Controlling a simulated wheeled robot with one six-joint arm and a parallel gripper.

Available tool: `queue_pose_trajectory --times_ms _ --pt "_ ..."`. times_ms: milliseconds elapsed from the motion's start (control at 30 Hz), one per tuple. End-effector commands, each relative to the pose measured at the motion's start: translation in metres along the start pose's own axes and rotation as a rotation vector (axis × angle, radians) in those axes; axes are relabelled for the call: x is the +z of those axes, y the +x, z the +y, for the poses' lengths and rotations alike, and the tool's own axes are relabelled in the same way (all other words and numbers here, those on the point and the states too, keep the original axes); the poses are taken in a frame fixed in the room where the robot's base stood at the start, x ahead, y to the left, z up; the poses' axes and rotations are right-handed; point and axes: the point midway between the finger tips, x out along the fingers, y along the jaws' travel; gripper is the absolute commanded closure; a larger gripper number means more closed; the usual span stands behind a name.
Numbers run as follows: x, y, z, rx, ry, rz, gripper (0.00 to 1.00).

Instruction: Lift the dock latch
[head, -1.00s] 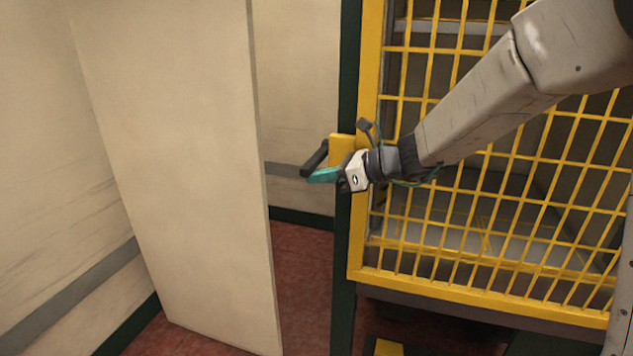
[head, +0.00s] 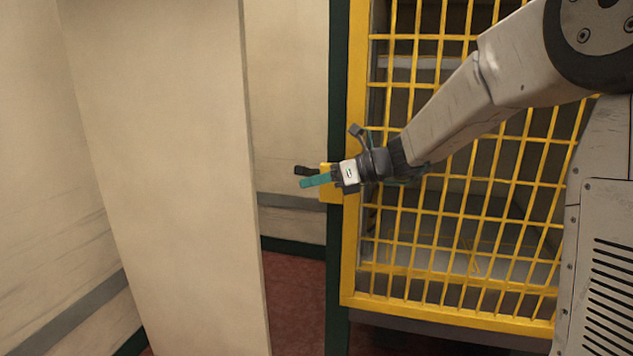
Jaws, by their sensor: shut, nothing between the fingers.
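The dock latch shows in the head view as a yellow block (head: 331,191) on the edge of the yellow barred gate, with a short black lever (head: 304,170) sticking out to the left. My gripper (head: 311,182), with teal fingers, is shut with nothing between the fingers. It lies just below and in front of the black lever and overlaps the yellow block in the picture. I cannot tell whether the fingers touch the lever. My gripper hides part of the block and the lever's inner end.
The yellow barred gate (head: 352,255) stands behind my arm, beside a dark green post (head: 338,60). A cream panel (head: 170,170) stands to the left, with a gap of red floor (head: 295,285) between it and the post.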

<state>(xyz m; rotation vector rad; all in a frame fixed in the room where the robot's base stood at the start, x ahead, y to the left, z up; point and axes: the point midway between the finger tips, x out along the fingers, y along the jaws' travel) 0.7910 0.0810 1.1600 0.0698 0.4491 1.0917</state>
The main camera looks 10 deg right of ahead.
Motion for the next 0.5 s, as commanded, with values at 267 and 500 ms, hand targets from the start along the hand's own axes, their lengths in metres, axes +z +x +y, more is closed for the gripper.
queue_pose_trajectory --times_ms 267,500 --pt "-0.034 0.003 0.001 -0.005 0.001 -0.002 1.0" --pt "-0.034 -0.055 -0.003 -0.008 0.001 -0.003 1.0"
